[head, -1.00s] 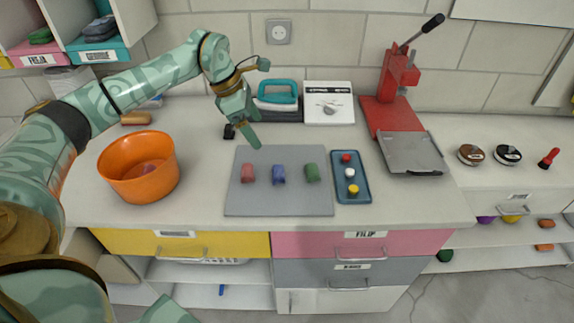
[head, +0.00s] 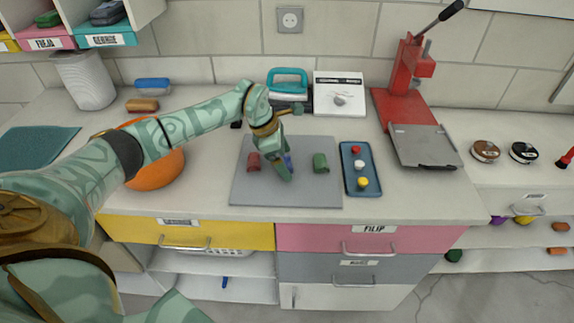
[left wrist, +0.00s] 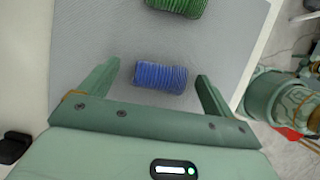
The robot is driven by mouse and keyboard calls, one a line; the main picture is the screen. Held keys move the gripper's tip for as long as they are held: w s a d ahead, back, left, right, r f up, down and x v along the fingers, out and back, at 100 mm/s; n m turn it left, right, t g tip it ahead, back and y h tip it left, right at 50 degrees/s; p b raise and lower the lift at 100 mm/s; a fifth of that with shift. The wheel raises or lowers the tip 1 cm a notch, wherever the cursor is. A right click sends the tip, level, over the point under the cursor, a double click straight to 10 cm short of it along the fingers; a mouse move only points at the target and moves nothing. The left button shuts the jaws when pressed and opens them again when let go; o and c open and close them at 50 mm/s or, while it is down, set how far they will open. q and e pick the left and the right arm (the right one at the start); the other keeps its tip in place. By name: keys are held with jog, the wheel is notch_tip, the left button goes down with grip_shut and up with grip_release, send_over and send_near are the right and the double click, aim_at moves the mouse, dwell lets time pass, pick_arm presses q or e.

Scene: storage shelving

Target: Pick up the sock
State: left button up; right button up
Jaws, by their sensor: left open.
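Three rolled ribbed socks sit in a row on a grey mat (head: 250,192): a red one (head: 254,162), a blue one (head: 288,163) and a green one (head: 321,163). My left gripper (head: 284,174) is over the middle of the mat and partly hides the blue sock in the head view. In the left wrist view the blue sock (left wrist: 160,77) lies between the two spread fingers of my left gripper (left wrist: 158,71), with gaps on both sides. The green sock (left wrist: 178,5) is beyond them. My right gripper is not in view.
A blue tray (head: 361,188) with small coloured knobs lies right of the mat. An orange bowl (head: 157,175) stands left, partly behind my arm. A red press (head: 402,80), a white scale (head: 340,95) and a teal-handled item (head: 287,78) stand behind.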

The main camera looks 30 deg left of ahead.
pick_arm(q)
jog(key=shift+r, duration=0.1)
jog(key=c, duration=1.1)
jog(key=shift+o, duration=0.2)
jog(key=shift+r, duration=0.1)
